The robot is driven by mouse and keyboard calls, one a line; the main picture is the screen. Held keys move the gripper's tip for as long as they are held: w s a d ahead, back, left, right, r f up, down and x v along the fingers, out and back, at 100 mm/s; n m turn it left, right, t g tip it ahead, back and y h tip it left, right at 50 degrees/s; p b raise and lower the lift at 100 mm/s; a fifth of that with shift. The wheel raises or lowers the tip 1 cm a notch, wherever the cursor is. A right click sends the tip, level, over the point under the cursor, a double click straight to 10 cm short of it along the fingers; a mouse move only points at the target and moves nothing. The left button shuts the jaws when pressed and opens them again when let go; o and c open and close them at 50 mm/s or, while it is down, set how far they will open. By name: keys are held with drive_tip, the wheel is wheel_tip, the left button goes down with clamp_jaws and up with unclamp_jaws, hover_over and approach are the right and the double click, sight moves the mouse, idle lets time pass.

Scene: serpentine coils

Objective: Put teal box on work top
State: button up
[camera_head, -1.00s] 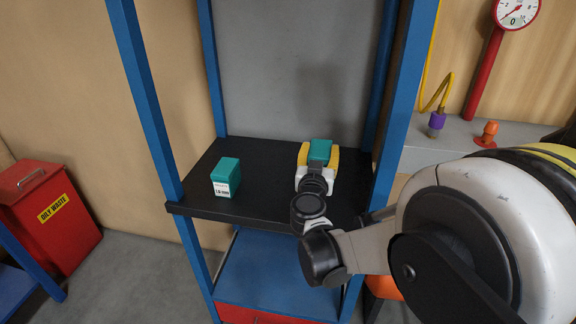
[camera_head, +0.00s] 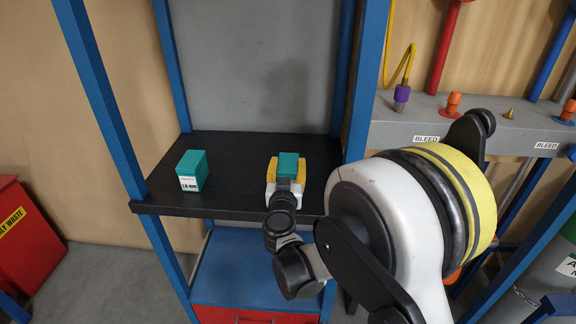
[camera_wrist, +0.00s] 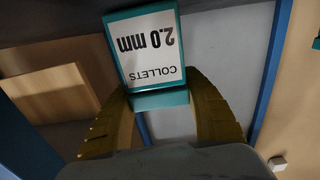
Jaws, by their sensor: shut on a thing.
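A teal box (camera_head: 288,163) is held between the yellow fingers of my gripper (camera_head: 287,170) over the right part of a black shelf top (camera_head: 235,190). In the wrist view this teal box (camera_wrist: 147,45) has a white label reading "COLLETS 2.0 mm", upside down in the picture, with my gripper's fingers (camera_wrist: 160,92) on both sides of it. A second teal box (camera_head: 192,170) with a white label stands upright on the left of the same black top, apart from my gripper. I cannot tell whether the held box touches the top.
Blue posts (camera_head: 103,100) frame the shelf, with a grey panel (camera_head: 255,70) behind it. A lower blue shelf (camera_head: 235,275) and a red drawer front (camera_head: 255,314) are below. A grey ledge with valves (camera_head: 455,125) runs on the right. The black top between the boxes is clear.

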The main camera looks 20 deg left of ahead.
drive_tip(key=o, duration=1.3)
drive_tip(key=shift+f, duration=0.1)
drive_tip(key=shift+o, duration=0.2)
drive_tip(key=shift+r, duration=0.25)
drive_tip(key=p+v, duration=0.2)
drive_tip(key=v, duration=1)
drive_tip(key=w+d+r+m+g+h, duration=0.1)
drive_tip(key=d+r+m+g+h, duration=0.15)
drive_tip(key=d, duration=1.05)
drive_tip(key=d+r+m+g+h, duration=0.1)
drive_tip(key=d+r+g+h, duration=0.25)
drive_tip(key=d, duration=0.95)
drive_tip(key=s+d+f+g+y, duration=0.1)
drive_tip(key=s+d+g, duration=0.1)
drive_tip(key=s+d, duration=0.4)
drive_tip(key=s+d+f+g+y, duration=0.1)
drive_tip(key=s+d, duration=0.5)
drive_tip(key=s, duration=0.8)
drive_tip(key=shift+f+n+g, duration=0.15)
drive_tip(key=shift+n+g, duration=0.2)
drive_tip(key=shift+g, duration=0.45)
